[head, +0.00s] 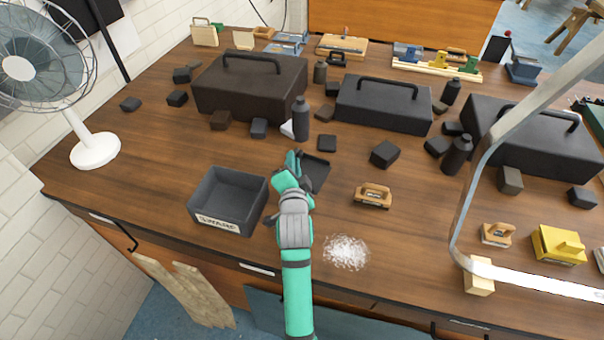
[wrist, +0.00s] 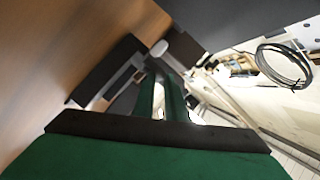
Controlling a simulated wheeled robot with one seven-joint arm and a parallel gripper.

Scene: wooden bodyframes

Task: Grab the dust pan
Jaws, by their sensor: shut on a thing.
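The black dust pan (head: 317,172) lies on the wooden workbench near its middle, partly hidden behind my green arm in the head view. My gripper (head: 296,160) is at the pan's left side, shut on it; the arm covers most of the contact. In the wrist view the green fingers of my gripper (wrist: 160,82) come together, with a dark flat piece that looks like the dust pan (wrist: 108,70) just beyond them to the left. I cannot tell whether the pan is lifted off the bench.
An open dark bin (head: 228,200) stands to the left. A wooden-handled brush (head: 373,195) and white shavings (head: 346,252) lie to the right. Dark toolboxes (head: 248,85), a black bottle (head: 300,118) and small dark blocks stand behind. A metal frame (head: 470,200) rises at right.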

